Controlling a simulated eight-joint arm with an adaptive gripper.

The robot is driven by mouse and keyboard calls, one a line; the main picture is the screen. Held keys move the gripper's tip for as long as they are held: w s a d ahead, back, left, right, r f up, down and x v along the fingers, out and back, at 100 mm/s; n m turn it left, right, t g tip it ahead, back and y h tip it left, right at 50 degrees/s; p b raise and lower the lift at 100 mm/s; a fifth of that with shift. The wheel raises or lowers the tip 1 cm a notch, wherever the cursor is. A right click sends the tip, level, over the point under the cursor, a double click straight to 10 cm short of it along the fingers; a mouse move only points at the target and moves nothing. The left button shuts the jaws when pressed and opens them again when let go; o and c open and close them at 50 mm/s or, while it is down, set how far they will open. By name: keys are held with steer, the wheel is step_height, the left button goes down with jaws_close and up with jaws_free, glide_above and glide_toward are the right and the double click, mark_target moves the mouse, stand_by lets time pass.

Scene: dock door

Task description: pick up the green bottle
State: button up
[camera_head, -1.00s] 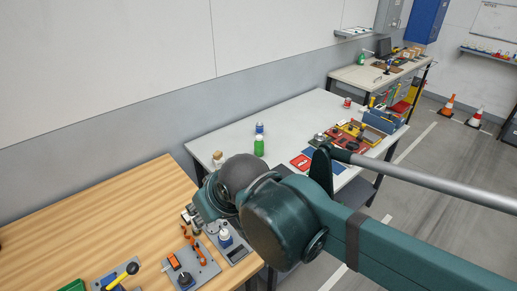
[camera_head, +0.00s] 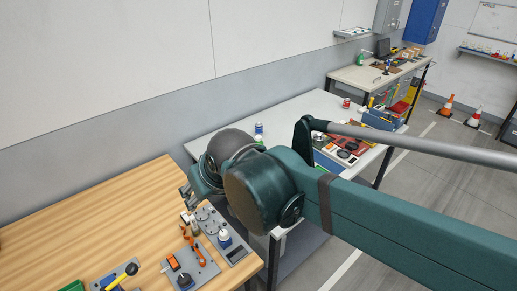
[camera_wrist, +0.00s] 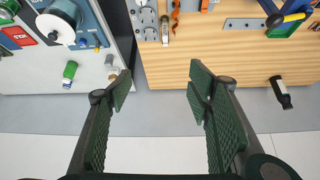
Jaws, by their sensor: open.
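The green bottle (camera_wrist: 69,73) is on the grey table, left of my gripper in the wrist view. In the head view only a small green part of it (camera_head: 259,141) shows above my arm, which hides the rest. My gripper (camera_wrist: 160,83) is open, with nothing between its fingers. Its fingertips are apart from the bottle, over the gap and wall side by the wooden table. In the head view my gripper (camera_head: 186,196) is partly hidden behind my wrist.
A wooden table (camera_head: 90,222) carries panels with switches and a yellow-handled lever. A small pale bottle (camera_wrist: 112,68) is near the left finger. The grey table (camera_head: 310,108) holds a blue-and-white container (camera_head: 259,128) and several tools.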

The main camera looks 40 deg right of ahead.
steer(key=w+d+r+m+h, duration=0.1)
steer(key=w+d+r+m, duration=0.15)
steer(key=w+d, duration=0.8)
steer(key=m+g+h, duration=0.2)
steer(key=m+g, duration=0.1)
steer(key=m, duration=0.3)
glide_above(258, 140)
steer(key=s+a, duration=0.4)
steer(key=a, duration=1.1)
step_height(258, 140, down, 14)
steer(key=w+d+f, duration=0.1)
steer(key=d+f, duration=0.3)
steer(key=w+d+f+m+g, duration=0.1)
steer(key=d+f, duration=0.3)
steer(key=w+d+f+m, duration=0.1)
steer(key=d+f, duration=0.3)
steer(key=d, duration=0.1)
steer(key=shift+w+f+h, duration=0.25)
steer(key=shift+w+h, duration=0.05)
steer(key=shift+d+f+m, duration=0.25)
steer(key=shift+d+f, duration=0.2)
steer(key=shift+d, duration=0.1)
steer(key=shift+x, duration=1.2)
steer(key=shift+f, duration=0.15)
